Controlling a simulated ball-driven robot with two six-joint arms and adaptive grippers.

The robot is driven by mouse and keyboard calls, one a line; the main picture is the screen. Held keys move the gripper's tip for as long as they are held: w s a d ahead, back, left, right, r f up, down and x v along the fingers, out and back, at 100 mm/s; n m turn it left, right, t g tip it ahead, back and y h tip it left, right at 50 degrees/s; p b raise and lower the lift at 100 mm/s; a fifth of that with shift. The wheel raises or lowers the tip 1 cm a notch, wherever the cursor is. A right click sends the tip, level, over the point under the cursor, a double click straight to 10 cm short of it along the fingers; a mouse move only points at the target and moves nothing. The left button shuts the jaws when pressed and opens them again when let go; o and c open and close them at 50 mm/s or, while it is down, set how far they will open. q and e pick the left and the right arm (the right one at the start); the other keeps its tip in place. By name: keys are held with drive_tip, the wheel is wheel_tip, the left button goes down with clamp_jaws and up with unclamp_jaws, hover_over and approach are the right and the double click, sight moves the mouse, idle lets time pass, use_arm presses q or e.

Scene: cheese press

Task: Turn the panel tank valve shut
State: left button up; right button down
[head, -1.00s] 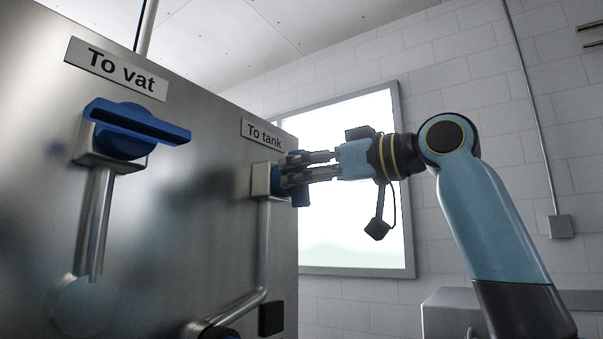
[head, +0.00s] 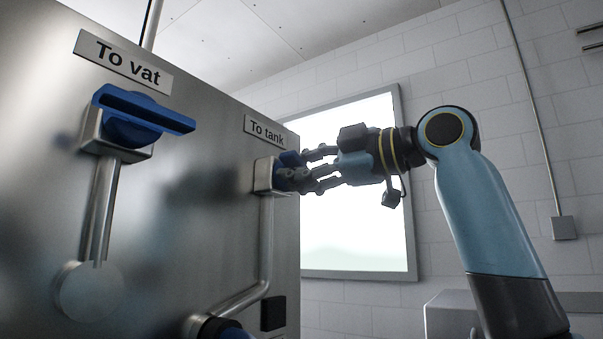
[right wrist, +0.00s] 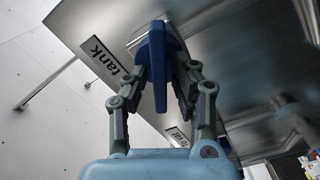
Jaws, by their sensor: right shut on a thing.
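The tank valve has a blue handle (head: 290,158) on a pale metal body (head: 263,175), under the "To tank" label (head: 264,132) on the steel panel. My right gripper (head: 298,178) comes in from the right and is shut on this handle, its fingers hiding much of it. In the right wrist view the blue handle (right wrist: 158,65) stands between the two fingers of the right gripper (right wrist: 163,80), which press on its two faces. The handle's exact angle is hard to tell in the head view. My left gripper is not in view.
A second blue valve handle (head: 140,112) sits under the "To vat" label (head: 123,62) at the left. A bent steel pipe (head: 266,240) runs down from the tank valve. A bright window (head: 360,235) is behind my right arm, and a grey box (head: 440,315) stands lower right.

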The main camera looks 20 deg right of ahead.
drive_tip(key=n, duration=0.2)
drive_tip(key=n+b, duration=0.1)
drive_tip(key=n, duration=0.2)
drive_tip(key=shift+f+n+b, duration=0.25)
drive_tip(key=shift+n+b, duration=0.05)
idle(0.4)
drive_tip(key=c, duration=1.3)
unclamp_jaws()
drive_tip(key=shift+a, duration=0.1)
drive_tip(key=shift+c, duration=0.2)
drive_tip(key=v, duration=1.2)
